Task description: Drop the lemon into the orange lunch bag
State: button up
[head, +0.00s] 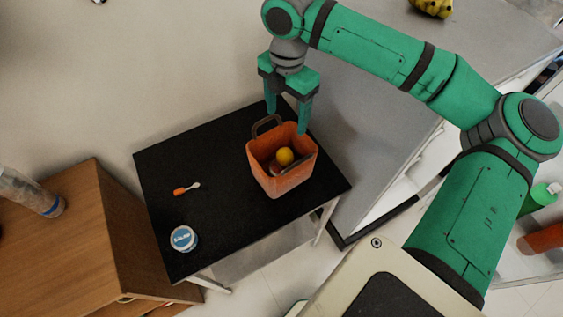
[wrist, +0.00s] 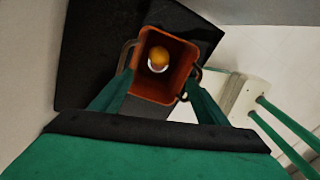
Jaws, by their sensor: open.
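The orange lunch bag (head: 283,182) stands upright and open on the black table, with its dark handles up. The yellow lemon (head: 285,156) lies inside the bag, beside or on something reddish and partly hidden. In the wrist view the lemon (wrist: 158,56) shows down inside the bag (wrist: 151,90), with a pale item next to it. My gripper (head: 288,118) is open and empty above the bag, its fingers pointing down near the rim. In the wrist view its fingers (wrist: 154,94) spread to both sides of the bag. I cannot tell whether they touch it.
The black table (head: 219,168) also holds an orange-handled utensil (head: 186,189) and a round blue-and-white tin (head: 184,239). A wooden cabinet (head: 62,225) stands left, with a bottle (head: 32,192) on it. A grey counter (head: 375,110) stands behind right. The table's left-middle part is mostly clear.

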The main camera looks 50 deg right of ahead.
jog(key=shift+r, duration=0.1)
notch_tip(320, 180, up, 11)
dwell(0.5)
jog(key=shift+s+f, duration=0.1)
jog(key=shift+f, duration=0.1)
